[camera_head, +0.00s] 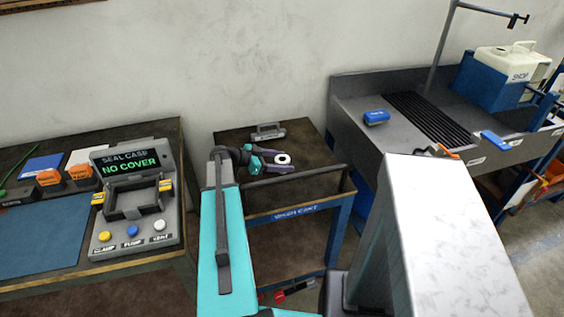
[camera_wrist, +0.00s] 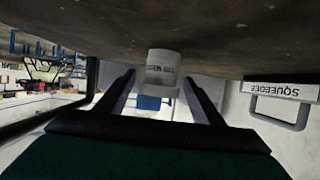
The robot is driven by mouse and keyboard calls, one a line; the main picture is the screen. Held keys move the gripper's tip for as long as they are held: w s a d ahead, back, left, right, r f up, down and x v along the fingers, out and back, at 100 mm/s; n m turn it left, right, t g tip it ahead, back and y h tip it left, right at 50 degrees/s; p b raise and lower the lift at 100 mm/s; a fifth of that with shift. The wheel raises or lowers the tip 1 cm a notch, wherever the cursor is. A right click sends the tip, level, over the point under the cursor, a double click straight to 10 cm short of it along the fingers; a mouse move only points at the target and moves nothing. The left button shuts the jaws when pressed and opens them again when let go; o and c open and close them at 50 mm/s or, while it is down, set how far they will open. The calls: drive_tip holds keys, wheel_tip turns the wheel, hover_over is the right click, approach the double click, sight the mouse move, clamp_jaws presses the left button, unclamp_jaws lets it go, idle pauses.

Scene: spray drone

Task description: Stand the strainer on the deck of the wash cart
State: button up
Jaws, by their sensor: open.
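The wash cart's dark brown deck (camera_head: 315,146) is in the middle of the head view, with a blue labelled front. A small white round thing, which I take for the strainer (camera_head: 283,158), is on it near the front rail. In the wrist view, which is upside down, it is a pale cylinder (camera_wrist: 162,68) with an unreadable dark label, standing upright with its base at the deck (camera_wrist: 75,25). My gripper (camera_head: 278,160) is open, its two fingers on either side of the cylinder. A gap shows beside each finger in the wrist view (camera_wrist: 160,92).
A seal case station (camera_head: 135,205) is on the left bench. A grey sink bench (camera_head: 350,100) with a blue block (camera_head: 376,117) is right.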

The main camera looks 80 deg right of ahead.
drive_tip(key=b+v, duration=0.3)
drive_tip(key=v, duration=0.7)
drive_tip(key=shift+w+a, duration=0.1)
drive_tip(key=shift+w, duration=0.05)
drive_tip(key=shift+v, duration=0.9)
drive_tip(key=shift+r, duration=0.2)
